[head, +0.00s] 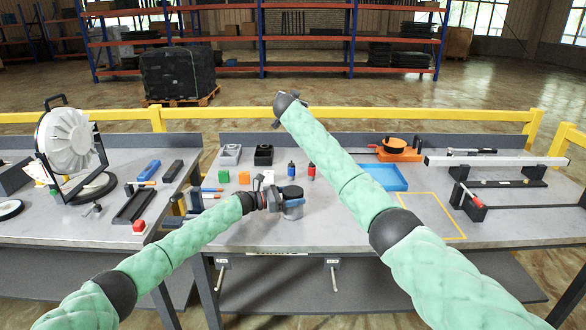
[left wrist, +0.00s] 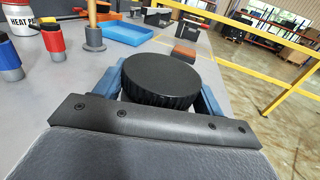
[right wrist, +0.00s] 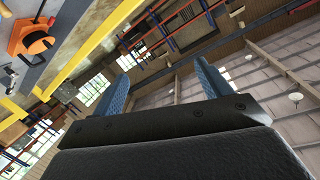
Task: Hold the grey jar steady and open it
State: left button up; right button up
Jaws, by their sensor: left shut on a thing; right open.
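The grey jar (head: 293,209) with its black lid (head: 292,191) is upright at the middle of the table, near the front. My left gripper (head: 284,201) is shut on it from the left side. In the left wrist view the round black lid (left wrist: 160,78) sits on top between the blue fingers, hiding most of the jar body. My right gripper (right wrist: 160,80) is open and empty in the right wrist view, tilted toward the windows and ceiling. In the head view the right arm's end is raised high above the table's back, well away from the jar.
Red and blue small bottles (head: 311,171) stand behind the jar. A blue tray (head: 384,177) and an orange device (head: 398,150) are at the back right. The yellow-outlined area (head: 432,213) is clear.

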notch_tip(320, 180, down, 6)
jog(key=s+d+f+m+g, duration=0.1)
jog(key=s+d+m+g, duration=0.1)
jog(key=m+g, duration=0.35)
jog(key=m+g+y, duration=0.2)
jog(key=m+g, duration=0.8)
jog(key=m, duration=0.6)
send_over(293, 190)
notch_tip(293, 190, down, 11)
jog(key=shift+w+r, duration=0.1)
jog(key=shift+f+g, duration=0.35)
jog(key=shift+f, duration=3.75)
